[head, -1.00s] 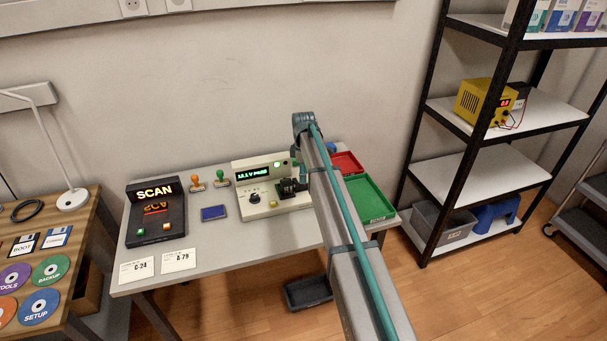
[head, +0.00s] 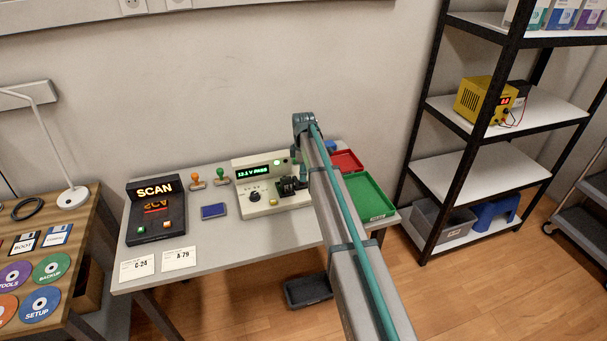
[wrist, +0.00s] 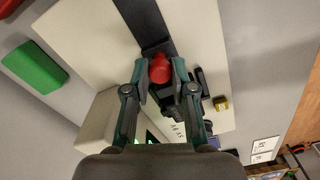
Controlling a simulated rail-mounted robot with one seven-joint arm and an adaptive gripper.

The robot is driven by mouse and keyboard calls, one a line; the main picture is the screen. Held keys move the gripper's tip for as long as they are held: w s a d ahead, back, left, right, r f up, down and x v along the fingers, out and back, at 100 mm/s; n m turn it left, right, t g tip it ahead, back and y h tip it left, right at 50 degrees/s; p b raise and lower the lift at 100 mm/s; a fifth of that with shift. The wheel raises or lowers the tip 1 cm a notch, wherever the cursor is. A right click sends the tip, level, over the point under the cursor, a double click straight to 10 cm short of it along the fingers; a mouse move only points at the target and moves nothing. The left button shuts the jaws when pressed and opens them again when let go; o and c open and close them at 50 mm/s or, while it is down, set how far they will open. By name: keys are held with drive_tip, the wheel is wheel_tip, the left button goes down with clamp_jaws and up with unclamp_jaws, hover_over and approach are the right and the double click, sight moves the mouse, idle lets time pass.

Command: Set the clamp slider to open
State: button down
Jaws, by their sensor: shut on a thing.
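The cream tester (head: 262,207) stands on the table in the head view, with a lit green display. In the wrist view its pale top (wrist: 205,40) carries a dark straight track with a red knob (wrist: 159,68), which looks like the clamp slider. My gripper (wrist: 160,77) has one finger on each side of this knob and is shut on it. In the head view my arm covers the tester's right end. A dark clamp part (head: 288,185) shows beside the arm there, and my fingers cannot be made out. The slider's setting cannot be read.
Orange (head: 197,181) and green (head: 222,175) stamps and a blue pad (head: 213,211) are left of the tester. The scanner (head: 155,212) stands farther left. Red (head: 347,161) and green (head: 376,204) trays lie right of my arm. The table's front middle is clear.

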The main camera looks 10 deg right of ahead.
drive_tip(key=shift+w+d, duration=0.15)
drive_tip(key=shift+d, duration=0.6)
drive_tip(key=shift+w+d, duration=0.1)
drive_tip(key=shift+d, duration=0.65)
drive_tip(key=c, duration=1)
unclamp_jaws()
drive_tip(key=shift+d, duration=0.2)
drive_tip(key=shift+a, duration=0.1)
drive_tip(key=shift+r, duration=0.6)
wheel_tip(320, 180, up, 11)
drive_tip(key=shift+f, duration=0.1)
